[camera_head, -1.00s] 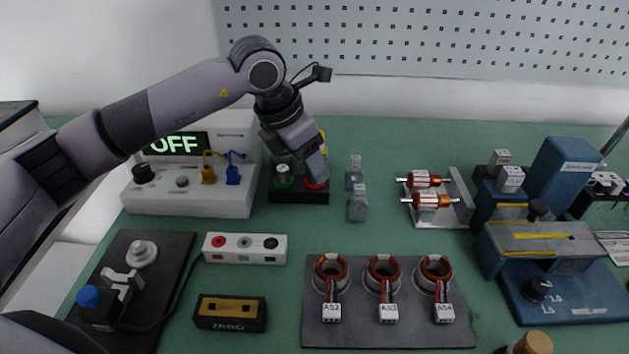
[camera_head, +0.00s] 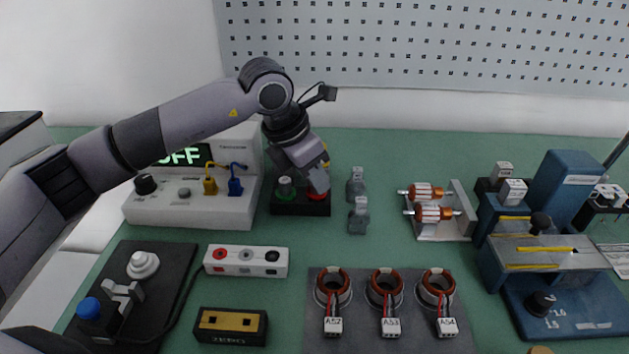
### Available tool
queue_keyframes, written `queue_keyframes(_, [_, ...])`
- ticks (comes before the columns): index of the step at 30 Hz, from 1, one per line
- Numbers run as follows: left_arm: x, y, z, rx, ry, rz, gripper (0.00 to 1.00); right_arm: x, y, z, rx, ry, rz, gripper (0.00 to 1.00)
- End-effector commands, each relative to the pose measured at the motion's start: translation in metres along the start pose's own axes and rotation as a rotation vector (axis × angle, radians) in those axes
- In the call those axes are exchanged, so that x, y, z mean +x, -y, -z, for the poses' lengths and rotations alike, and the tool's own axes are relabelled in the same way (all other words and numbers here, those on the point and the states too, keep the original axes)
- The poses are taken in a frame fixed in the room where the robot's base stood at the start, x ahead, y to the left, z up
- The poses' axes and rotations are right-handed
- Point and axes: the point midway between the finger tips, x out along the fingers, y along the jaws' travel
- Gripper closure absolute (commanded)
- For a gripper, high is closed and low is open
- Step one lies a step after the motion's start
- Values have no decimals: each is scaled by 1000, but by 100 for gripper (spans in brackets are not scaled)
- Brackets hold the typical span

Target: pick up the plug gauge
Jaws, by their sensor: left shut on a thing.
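A black stand (camera_head: 285,208) near the back middle holds a green-topped piece (camera_head: 287,189) on its left and a red piece (camera_head: 316,196) on its right. I take the red piece to be the plug gauge; most of it is hidden by my left gripper. My left gripper (camera_head: 319,187) points down at the stand's right side and is shut on this piece. The fingertips are hard to make out. The red part still sits low at the stand; I cannot tell whether it is clear of it. My right gripper is out of view.
A white tester (camera_head: 145,212) stands left of the stand, close to my left arm. Two grey labelled pieces (camera_head: 358,216) stand just right of the stand. Rotors (camera_head: 434,213) on a metal rack, a blue press (camera_head: 565,290) and a stator mat (camera_head: 355,345) lie around. Green tabletop is free between them.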

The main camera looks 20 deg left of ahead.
Motion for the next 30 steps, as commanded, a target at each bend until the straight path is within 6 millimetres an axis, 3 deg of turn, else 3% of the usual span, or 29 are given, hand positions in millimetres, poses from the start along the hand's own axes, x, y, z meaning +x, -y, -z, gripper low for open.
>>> queue_keyframes(8, [-41,0,-18,2,7,-2,100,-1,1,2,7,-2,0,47])
queue_keyframes(15, [-107,0,-46,1,8,-3,100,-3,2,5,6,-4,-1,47])
queue_keyframes(21, [-152,0,-63,1,4,-1,100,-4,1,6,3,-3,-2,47])
queue_keyframes(30, [-180,0,-75,1,2,0,100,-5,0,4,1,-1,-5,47])
